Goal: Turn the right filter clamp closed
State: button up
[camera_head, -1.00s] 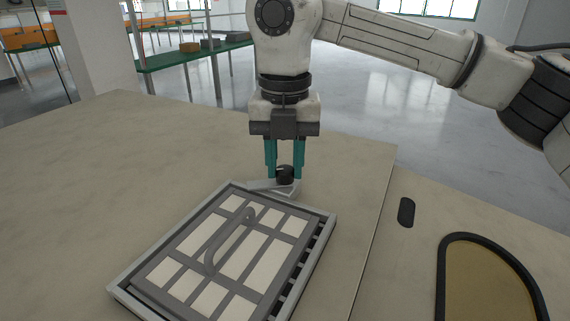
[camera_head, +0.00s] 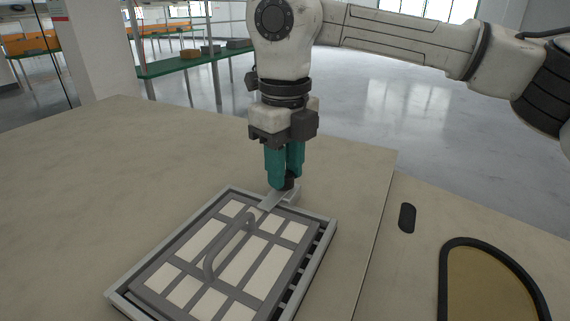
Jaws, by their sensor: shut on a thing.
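The right filter clamp (camera_head: 271,201) is a grey metal bar with a black knob (camera_head: 289,185) at the far edge of the filter frame. My gripper (camera_head: 284,184), with teal fingers, comes straight down from above and is shut on the knob, which its fingers partly hide. The clamp bar points toward the near left, its end over the rim of the filter panel. The filter panel (camera_head: 262,237) is grey with pale cells and a raised arched handle (camera_head: 211,262). It lies in a light grey frame (camera_head: 322,250) on the beige surface.
A dark slot (camera_head: 407,218) and a black-rimmed, tan-filled opening (camera_head: 490,285) lie to the right, past a seam in the beige surface (camera_head: 110,165). The surface left of the frame is clear. A green shelf (camera_head: 190,64) stands behind.

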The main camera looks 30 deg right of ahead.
jog(key=shift+r+n, duration=0.1)
jog(key=shift+n, duration=0.5)
jog(key=o, duration=1.1)
jog(key=shift+c, duration=0.2)
notch_tip(320, 180, up, 11)
jog(key=shift+b, duration=0.45)
